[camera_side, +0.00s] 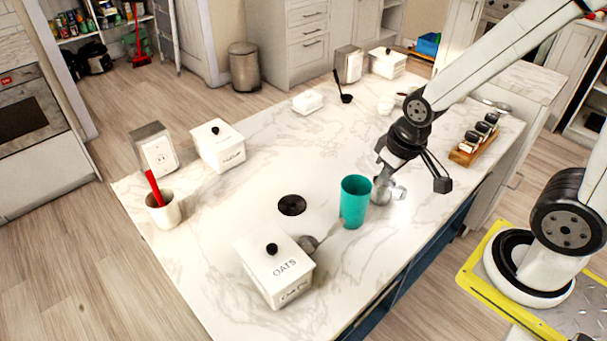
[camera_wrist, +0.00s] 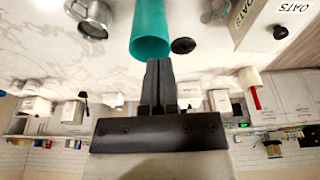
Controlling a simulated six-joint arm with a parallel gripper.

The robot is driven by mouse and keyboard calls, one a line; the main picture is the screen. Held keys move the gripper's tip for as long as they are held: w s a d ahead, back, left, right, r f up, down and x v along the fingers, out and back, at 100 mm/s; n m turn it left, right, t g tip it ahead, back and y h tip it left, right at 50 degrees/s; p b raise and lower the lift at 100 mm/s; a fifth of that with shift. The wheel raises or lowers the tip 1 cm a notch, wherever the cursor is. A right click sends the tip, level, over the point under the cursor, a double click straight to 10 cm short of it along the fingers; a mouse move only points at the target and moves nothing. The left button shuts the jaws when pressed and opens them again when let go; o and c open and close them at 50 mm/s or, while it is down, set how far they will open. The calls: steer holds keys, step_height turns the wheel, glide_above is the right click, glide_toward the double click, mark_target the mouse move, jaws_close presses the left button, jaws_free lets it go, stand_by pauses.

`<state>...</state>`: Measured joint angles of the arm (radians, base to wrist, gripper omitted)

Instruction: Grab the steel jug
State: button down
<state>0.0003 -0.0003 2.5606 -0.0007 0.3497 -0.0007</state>
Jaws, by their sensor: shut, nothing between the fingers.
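The steel jug (camera_side: 381,191) stands on the marble counter, just right of a tall teal cup (camera_side: 355,201), which is close beside it. In the wrist view, the jug (camera_wrist: 93,19) is at the upper left, with its top edge cut off by the frame. The teal cup (camera_wrist: 150,30) is at the top middle, just beyond the fingertips. My gripper (camera_side: 382,158) is above the jug in the side view. In the wrist view, my gripper (camera_wrist: 160,64) has its fingers together and empty, apart from the jug.
A white OATS canister (camera_side: 275,268) and a grey-headed utensil (camera_side: 308,243) lie left of the cup. A round black disc (camera_side: 292,205) is set on the counter. A wooden rack of jars (camera_side: 474,142) stands at the right edge. The counter's middle is mostly clear.

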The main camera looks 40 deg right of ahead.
steer(key=c, duration=0.5)
jaws_free()
steer(key=m+g, duration=0.2)
steer(key=m, duration=2.7)
glide_above(399, 187)
step_height(399, 187, down, 11)
steer(key=shift+d+f+m+g, duration=0.15)
steer(key=shift+f+m+g, duration=0.15)
steer(key=shift+f+m, duration=0.3)
steer(key=shift+f, duration=0.15)
